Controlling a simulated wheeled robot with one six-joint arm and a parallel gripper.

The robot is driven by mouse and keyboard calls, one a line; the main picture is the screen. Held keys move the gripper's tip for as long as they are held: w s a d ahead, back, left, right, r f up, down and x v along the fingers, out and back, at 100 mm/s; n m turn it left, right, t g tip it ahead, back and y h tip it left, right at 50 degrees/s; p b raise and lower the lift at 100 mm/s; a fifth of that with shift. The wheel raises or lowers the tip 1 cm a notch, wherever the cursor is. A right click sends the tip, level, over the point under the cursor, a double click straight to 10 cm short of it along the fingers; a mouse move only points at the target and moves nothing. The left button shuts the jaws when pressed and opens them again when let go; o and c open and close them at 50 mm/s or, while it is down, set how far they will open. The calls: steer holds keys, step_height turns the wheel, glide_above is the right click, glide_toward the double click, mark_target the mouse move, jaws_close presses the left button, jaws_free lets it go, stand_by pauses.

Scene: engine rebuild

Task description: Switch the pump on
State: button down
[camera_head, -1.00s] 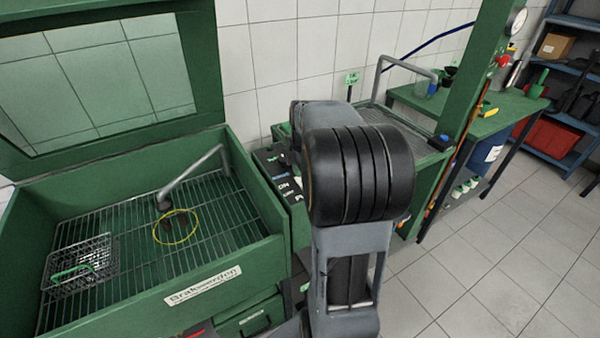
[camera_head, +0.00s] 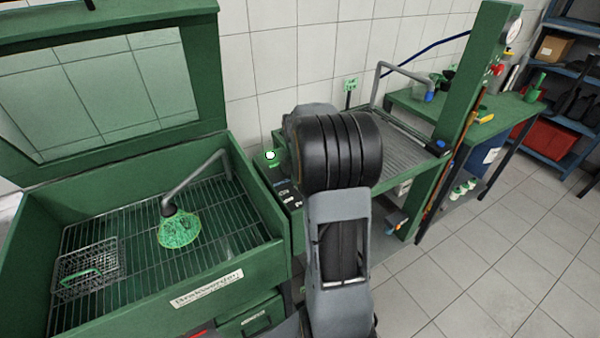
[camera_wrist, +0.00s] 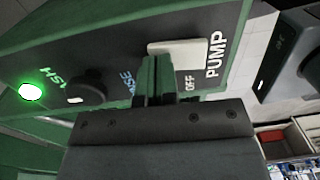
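The pump control panel (camera_wrist: 222,25) fills the top of the wrist view, lettered PUMP and OFF. A pale switch plate (camera_wrist: 190,50) sits beside the lettering. My gripper (camera_wrist: 155,68) has its two green fingers together in front of the plate's left part, holding nothing visible. I cannot tell whether they touch it. A round green lamp (camera_wrist: 31,92) glows on the panel and also shows in the head view (camera_head: 270,155). A black knob (camera_wrist: 88,86) is between lamp and fingers. In the head view, green spray (camera_head: 179,230) fans down from the spout (camera_head: 190,184); my arm hides the gripper.
The green wash basin (camera_head: 262,262) has an open lid (camera_head: 208,65) and a wire basket (camera_head: 88,268) on its grate. A green post (camera_head: 470,90) and a bench (camera_head: 510,108) stand to the right. The tiled floor at right is clear.

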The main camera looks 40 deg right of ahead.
steer(key=shift+s+a+f, duration=0.1)
steer(key=shift+f, duration=0.5)
steer(key=shift+s, duration=0.15)
steer(key=shift+s+r+g, duration=0.15)
steer(key=shift+s+g, duration=0.15)
steer(key=shift+r+p, duration=0.4)
steer(key=shift+r, duration=0.1)
step_height(320, 180, up, 14)
steer(key=w+p, duration=0.2)
steer(key=w, duration=0.1)
steer(key=shift+d, duration=0.2)
